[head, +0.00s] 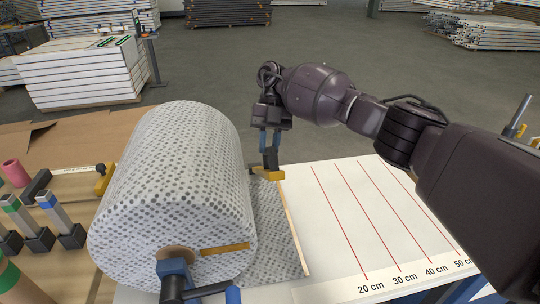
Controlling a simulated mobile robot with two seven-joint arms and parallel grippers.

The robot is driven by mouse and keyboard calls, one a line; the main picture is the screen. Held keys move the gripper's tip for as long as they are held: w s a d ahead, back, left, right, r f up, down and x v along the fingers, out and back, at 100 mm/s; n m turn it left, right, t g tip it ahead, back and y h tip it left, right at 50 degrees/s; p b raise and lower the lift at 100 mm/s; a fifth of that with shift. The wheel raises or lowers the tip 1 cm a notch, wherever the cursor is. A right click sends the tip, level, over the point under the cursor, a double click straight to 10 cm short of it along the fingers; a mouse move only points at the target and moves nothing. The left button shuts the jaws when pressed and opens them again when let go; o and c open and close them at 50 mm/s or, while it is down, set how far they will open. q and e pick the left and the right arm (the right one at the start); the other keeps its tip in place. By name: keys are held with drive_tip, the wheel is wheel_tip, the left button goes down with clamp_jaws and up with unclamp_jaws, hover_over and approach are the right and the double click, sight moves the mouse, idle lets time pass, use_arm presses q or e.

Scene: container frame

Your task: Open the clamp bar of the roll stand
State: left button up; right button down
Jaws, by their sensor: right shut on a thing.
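A large roll of grey dotted material (175,190) lies on the roll stand, whose blue bracket (172,268) shows at the near end. A flap of the sheet (268,230) runs out to the right onto the white table. A thin pale wooden bar (294,228), which looks like the clamp bar, lies along the flap's right edge, with a yellow piece (266,174) at its far end. My right gripper (270,160) points down beside the roll's far right side and is shut on this yellow piece. Its fingertips are partly hidden. My left gripper is not in view.
The white table (345,215) with red length lines is clear to the right. On the left are several clamp-like tools (60,222) and a pink roll (15,172). Stacked panels (85,75) stand on the floor behind.

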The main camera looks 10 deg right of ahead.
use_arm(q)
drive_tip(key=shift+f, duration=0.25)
use_arm(e)
drive_tip(key=shift+w+r, duration=0.25)
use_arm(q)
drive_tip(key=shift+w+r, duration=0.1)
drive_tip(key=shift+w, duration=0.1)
use_arm(e)
drive_tip(key=c, duration=1)
unclamp_jaws()
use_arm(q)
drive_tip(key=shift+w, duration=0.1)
use_arm(e)
drive_tip(key=shift+w, duration=0.1)
